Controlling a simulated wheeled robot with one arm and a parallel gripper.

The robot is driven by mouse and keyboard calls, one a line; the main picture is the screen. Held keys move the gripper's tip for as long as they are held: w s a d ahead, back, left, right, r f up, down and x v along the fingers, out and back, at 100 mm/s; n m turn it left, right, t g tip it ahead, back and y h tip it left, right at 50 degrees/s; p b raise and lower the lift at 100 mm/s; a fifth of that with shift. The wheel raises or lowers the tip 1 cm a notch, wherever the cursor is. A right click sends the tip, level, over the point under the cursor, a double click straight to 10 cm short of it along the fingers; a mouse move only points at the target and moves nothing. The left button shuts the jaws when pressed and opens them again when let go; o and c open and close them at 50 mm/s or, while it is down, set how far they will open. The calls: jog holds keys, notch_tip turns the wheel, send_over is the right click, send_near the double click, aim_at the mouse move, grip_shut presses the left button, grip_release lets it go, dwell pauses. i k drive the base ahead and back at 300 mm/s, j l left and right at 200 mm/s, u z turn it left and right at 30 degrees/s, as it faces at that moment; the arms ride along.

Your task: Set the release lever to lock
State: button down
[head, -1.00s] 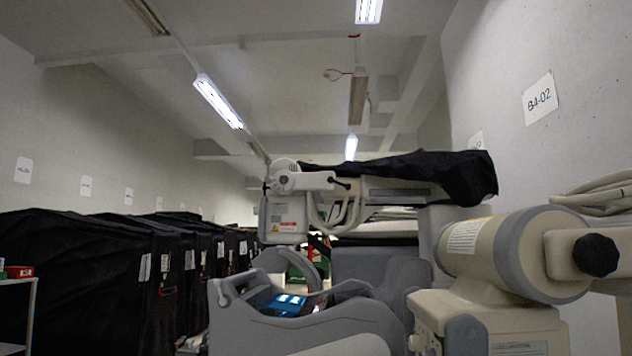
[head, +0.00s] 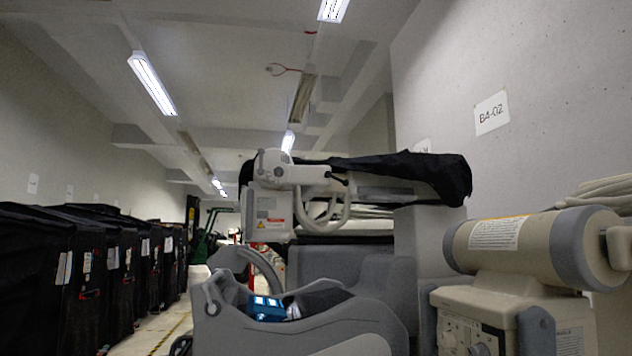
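A grey and white wheeled machine (head: 300,331) stands in the middle of the head view. A pale, lever-like part (head: 212,300) with a rounded end shows on its left front corner. A small dark-knobbed handle (head: 338,180) shows on its upper arm head (head: 272,166). I cannot tell which of these, if either, is the release lever, and no lock marking is readable. A blue object (head: 267,308) lies in the machine's tray. My gripper is not in view.
A beige machine with a large cylinder (head: 500,240) stands close at the right, by the concrete wall (head: 540,100). Black-covered carts (head: 35,270) line the left side. A strip of floor (head: 165,330) is free between them and the grey machine.

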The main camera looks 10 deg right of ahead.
aim_at(327, 175)
jog(key=i+j+z, duration=0.3)
jog(key=i+j, duration=0.4)
jog(key=i, duration=0.1)
